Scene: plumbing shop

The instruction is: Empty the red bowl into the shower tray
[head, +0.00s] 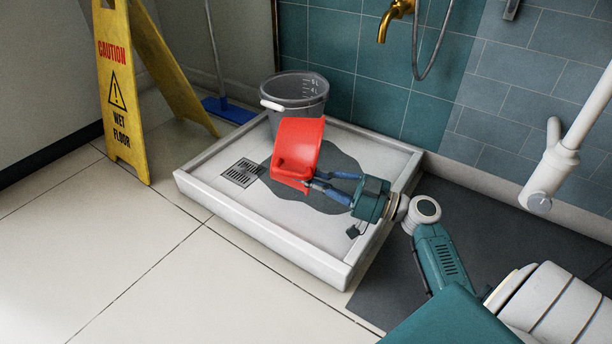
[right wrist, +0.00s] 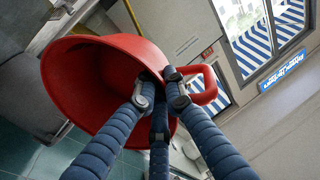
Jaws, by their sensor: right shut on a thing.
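The red bowl (head: 299,146) is held above the shower tray (head: 246,223), tipped steeply on its side. My right gripper (head: 312,184) reaches in from the right and its blue fingers are shut on the bowl near its rim. In the right wrist view the fingers (right wrist: 158,95) hold the red bowl (right wrist: 85,70) beside its loop handle. The part of its inside that shows there is plain red, with no contents visible. A dark wet-looking patch (head: 340,162) spreads on the tray floor beneath the bowl, near the square drain grate (head: 241,173). My left gripper is not in view.
A yellow wet-floor sign (head: 122,90) stands left of the tray. A brass tap (head: 394,20) and hose hang on the tiled wall. Light floor (head: 110,250) in front is clear.

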